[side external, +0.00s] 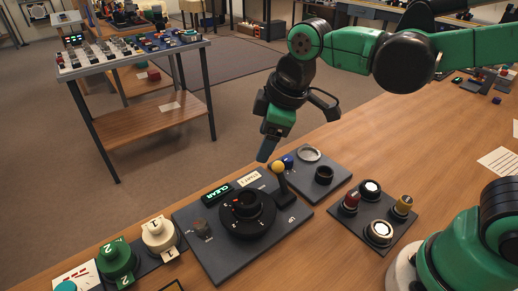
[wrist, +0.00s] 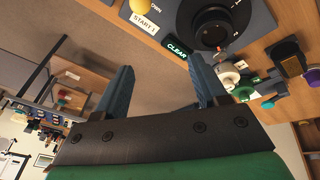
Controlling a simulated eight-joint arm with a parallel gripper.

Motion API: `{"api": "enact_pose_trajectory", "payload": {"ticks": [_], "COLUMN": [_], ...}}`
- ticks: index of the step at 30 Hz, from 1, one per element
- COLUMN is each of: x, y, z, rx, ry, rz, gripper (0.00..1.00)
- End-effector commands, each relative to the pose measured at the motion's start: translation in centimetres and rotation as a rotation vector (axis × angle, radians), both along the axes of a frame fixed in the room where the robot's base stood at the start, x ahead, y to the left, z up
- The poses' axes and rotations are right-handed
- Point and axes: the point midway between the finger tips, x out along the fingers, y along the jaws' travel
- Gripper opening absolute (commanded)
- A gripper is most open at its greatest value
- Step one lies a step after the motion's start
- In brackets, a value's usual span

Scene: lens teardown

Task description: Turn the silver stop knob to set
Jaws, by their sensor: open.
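A small dark panel (side external: 400,226) on the wooden table carries several knobs. Two have silver-white tops, a rear one (side external: 370,188) and a larger front one (side external: 380,233). A red-topped knob (side external: 350,201) and a gold-topped knob (side external: 403,204) stand beside them. No readable label shows which is the stop knob, and the set mark cannot be made out. My gripper (side external: 264,157) hangs apart from this panel, beyond the table's far edge and behind the yellow-ball lever. In the wrist view its two blue fingers (wrist: 161,61) are spread with nothing between them.
A larger panel (side external: 224,265) holds a black dial (side external: 247,213), a lever with a yellow ball (side external: 278,167) and a lit CLEAR display (side external: 216,192). A panel with rings (side external: 340,184) lies behind. Green (side external: 117,258) and white (side external: 159,234) numbered knobs stand left.

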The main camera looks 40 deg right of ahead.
Motion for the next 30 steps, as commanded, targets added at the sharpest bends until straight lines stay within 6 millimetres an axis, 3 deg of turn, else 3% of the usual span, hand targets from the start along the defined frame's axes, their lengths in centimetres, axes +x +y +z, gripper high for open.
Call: {"api": "enact_pose_trajectory", "payload": {"ticks": [15,22,30], "x": [-3.5,-4.5,-4.7], "y": [-6.4,-7.9,-8.3], "z": [0.2,-0.2,-0.4], "rx": [0.205,0.273,0.295], "ry": [-0.168,-0.221,-0.238], "rz": [-0.558,-0.714,-0.76], "gripper": [0.65,0.65,0.65]}}
